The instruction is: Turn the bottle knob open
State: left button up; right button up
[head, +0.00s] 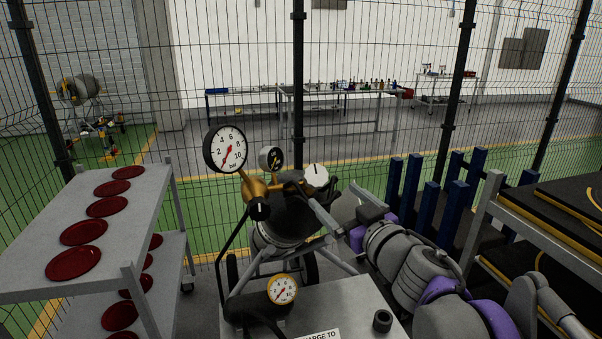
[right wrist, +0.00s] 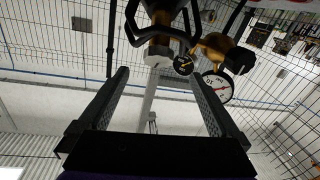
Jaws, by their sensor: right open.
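The bottle knob (head: 317,175) is a pale round face with a small dark mark, on the brass valve beside the gauges. In the right wrist view the pale knob end (right wrist: 155,59) shows in front of a black looped guard. My right gripper (head: 332,193) reaches in from the right, with its fingers spread toward the knob. In the right wrist view the open gripper (right wrist: 163,78) has nothing between its fingers, and the knob lies beyond the tips. The dark bottle (head: 285,218) stands below the valve. My left gripper is out of view.
A large gauge (head: 225,149) and a small gauge (head: 271,158) sit left of the knob. A grey box with a yellow-rimmed gauge (head: 282,289) is in front. A shelf cart (head: 130,225) with red discs stands left. Blue posts (head: 430,210) and a rack stand right; a mesh fence is behind.

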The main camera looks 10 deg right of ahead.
aim_at(319, 180)
jog(key=w, duration=0.3)
jog(key=w+a+p, duration=0.1)
jog(key=w, duration=0.2)
jog(key=w+p, duration=0.1)
jog(key=w, duration=0.3)
jog(key=shift+w+a+r, duration=0.1)
jog(key=shift+a, duration=0.25)
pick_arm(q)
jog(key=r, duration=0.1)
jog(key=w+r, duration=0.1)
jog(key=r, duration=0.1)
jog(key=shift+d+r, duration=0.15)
pick_arm(e)
jog(key=shift+c, duration=0.2)
